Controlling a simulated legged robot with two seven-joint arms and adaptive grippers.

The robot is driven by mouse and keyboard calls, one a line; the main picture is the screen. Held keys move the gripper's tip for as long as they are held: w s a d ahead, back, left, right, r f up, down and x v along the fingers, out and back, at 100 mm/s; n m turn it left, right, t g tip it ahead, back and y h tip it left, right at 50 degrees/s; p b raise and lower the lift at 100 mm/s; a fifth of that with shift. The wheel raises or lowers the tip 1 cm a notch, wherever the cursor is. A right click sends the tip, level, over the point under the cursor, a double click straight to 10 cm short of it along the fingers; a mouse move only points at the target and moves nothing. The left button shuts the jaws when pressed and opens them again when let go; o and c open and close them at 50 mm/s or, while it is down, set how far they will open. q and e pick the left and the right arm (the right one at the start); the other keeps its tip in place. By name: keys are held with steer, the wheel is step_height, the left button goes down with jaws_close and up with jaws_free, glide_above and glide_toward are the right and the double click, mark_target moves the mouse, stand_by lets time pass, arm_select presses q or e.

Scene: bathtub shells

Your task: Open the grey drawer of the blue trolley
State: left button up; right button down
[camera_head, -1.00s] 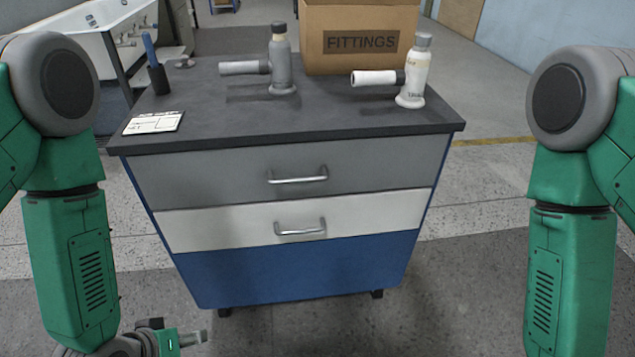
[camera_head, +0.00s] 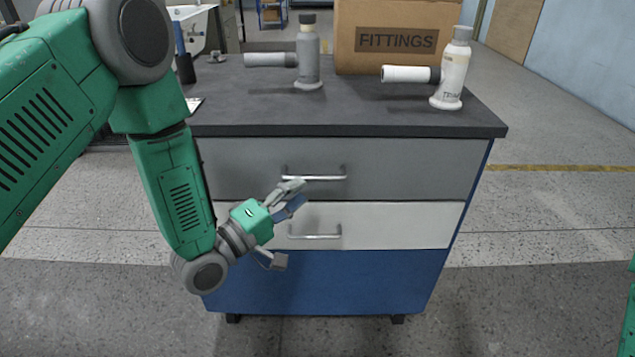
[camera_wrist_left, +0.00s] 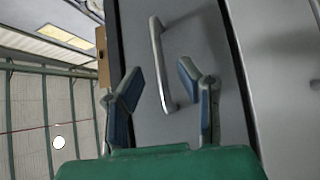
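The blue trolley (camera_head: 330,282) stands in front of me with a dark top. Its grey drawer (camera_head: 405,168) is the upper one and looks shut. Its silver bar handle (camera_head: 314,178) shows near the drawer's middle. My left gripper (camera_head: 294,194) is just below the left end of that handle. In the left wrist view the handle (camera_wrist_left: 160,65) lies between the two open fingers (camera_wrist_left: 158,85), running lengthwise; I see no finger closed on it. My right gripper is out of the picture; only a sliver of my right arm shows at the right edge.
A white drawer (camera_head: 400,225) with its own handle (camera_head: 315,236) is below the grey one. On top stand a grey bottle tool (camera_head: 308,60), a white bottle tool (camera_head: 453,75) and a FITTINGS box (camera_head: 395,40). The floor to the right is clear.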

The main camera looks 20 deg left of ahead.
mark_target(319, 178)
arm_select(q)
steer(key=b+x, duration=0.1)
steer(key=x, duration=0.4)
steer(key=shift+w, duration=0.15)
steer(key=shift+w+a, duration=0.25)
steer(key=shift+d, duration=0.3)
steer(key=shift+c, duration=1.3)
steer(key=shift+d, duration=0.25)
jaws_close()
